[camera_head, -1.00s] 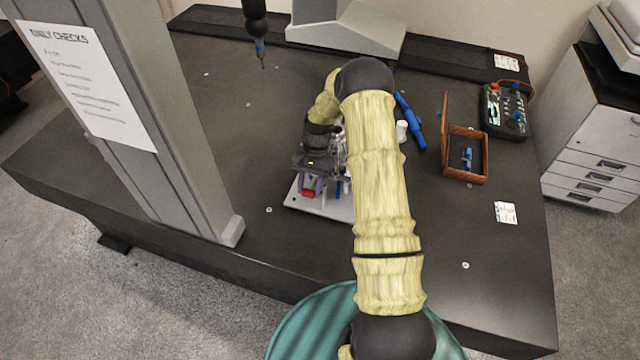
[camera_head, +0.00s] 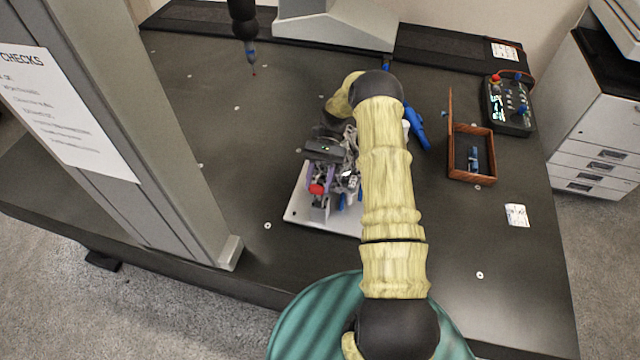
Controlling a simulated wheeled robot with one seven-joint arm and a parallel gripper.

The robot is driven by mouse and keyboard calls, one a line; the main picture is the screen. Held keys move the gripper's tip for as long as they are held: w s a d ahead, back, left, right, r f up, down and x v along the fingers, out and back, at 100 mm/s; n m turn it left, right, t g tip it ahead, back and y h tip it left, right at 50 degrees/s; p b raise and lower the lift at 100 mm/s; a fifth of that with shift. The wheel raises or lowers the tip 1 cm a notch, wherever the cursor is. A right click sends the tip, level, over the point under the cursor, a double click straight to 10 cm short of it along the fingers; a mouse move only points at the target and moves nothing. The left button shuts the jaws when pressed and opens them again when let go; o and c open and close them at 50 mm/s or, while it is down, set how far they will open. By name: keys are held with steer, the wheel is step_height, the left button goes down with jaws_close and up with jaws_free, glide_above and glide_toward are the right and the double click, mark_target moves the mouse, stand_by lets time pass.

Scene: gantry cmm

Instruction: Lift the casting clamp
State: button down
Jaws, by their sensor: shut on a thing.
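The casting clamp (camera_head: 317,189), a small part with a red grip and grey metal, shows at the front of a pale fixture plate (camera_head: 302,213) on the dark table. My gripper (camera_head: 320,177) reaches in from behind and above, with its purple fingers closed around the red part. My arm hides the right side of the plate, and the metal parts behind the clamp show only in part. I cannot tell whether the clamp still touches the plate.
A grey machine column (camera_head: 150,150) stands to the left, and a dark probe (camera_head: 245,30) hangs behind. A blue tool (camera_head: 416,128), an open brown box (camera_head: 471,155) and a control box (camera_head: 508,105) lie to the right.

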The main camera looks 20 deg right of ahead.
stand_by(0.4)
steer(key=c, duration=0.9)
jaws_free()
steer(key=shift+w, duration=0.1)
steer(key=b+v, duration=0.3)
steer(key=v, duration=0.4)
steer(key=shift+w+d, duration=0.15)
steer(key=shift+w, duration=0.05)
